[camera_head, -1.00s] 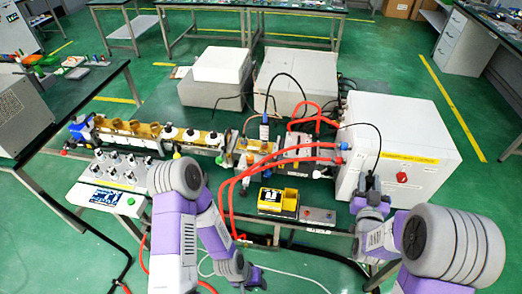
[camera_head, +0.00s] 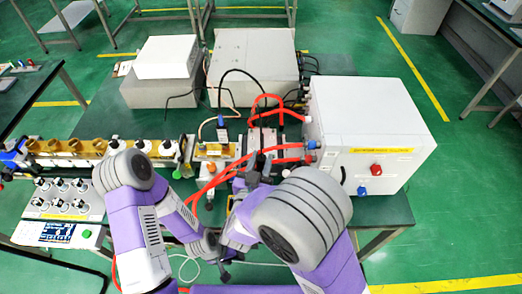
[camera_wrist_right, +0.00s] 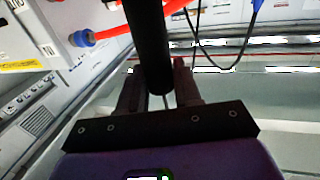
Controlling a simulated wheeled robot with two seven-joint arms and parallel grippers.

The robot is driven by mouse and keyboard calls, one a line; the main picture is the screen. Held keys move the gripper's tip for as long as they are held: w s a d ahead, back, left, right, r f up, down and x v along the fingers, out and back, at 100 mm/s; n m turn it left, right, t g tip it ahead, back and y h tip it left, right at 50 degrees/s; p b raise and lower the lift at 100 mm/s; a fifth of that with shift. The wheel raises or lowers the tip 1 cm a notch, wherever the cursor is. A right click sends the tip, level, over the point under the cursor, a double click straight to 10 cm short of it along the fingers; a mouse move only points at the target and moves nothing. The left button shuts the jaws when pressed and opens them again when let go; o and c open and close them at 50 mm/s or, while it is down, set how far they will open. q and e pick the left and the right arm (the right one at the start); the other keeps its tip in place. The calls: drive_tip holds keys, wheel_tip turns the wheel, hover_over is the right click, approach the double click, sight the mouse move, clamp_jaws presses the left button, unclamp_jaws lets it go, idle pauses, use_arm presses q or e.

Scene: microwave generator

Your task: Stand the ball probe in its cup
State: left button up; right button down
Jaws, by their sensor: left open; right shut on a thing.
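In the right wrist view a black rod-like thing, seemingly the ball probe (camera_wrist_right: 148,45), stands between the fingers of my right gripper (camera_wrist_right: 158,92), which is shut on it. No ball end shows there. In the head view my right gripper (camera_head: 247,182) is over the front of the bench, left of the white cabinet, close to the red hoses; the probe cannot be made out there. My left gripper (camera_head: 224,268) is open and empty, lower and nearer to me, below the bench's front edge. I cannot make out the probe's cup; my right arm covers part of the bench front.
Red hoses (camera_head: 270,151) arch to the white cabinet (camera_head: 370,130) on the right. A row of waveguide parts (camera_head: 70,150) runs along the left. A control box with knobs (camera_head: 62,208) stands at front left. Grey and white boxes (camera_head: 255,72) stand behind.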

drive_tip(key=shift+s+f+b, duration=0.3)
drive_tip(key=shift+f+b, duration=0.1)
wheel_tip(320, 180, down, 5)
drive_tip(key=b, duration=0.4)
drive_tip(key=shift+w+f, duration=0.1)
wheel_tip(320, 180, down, 8)
drive_tip(key=b, duration=0.7)
drive_tip(key=c, duration=0.7)
unclamp_jaws()
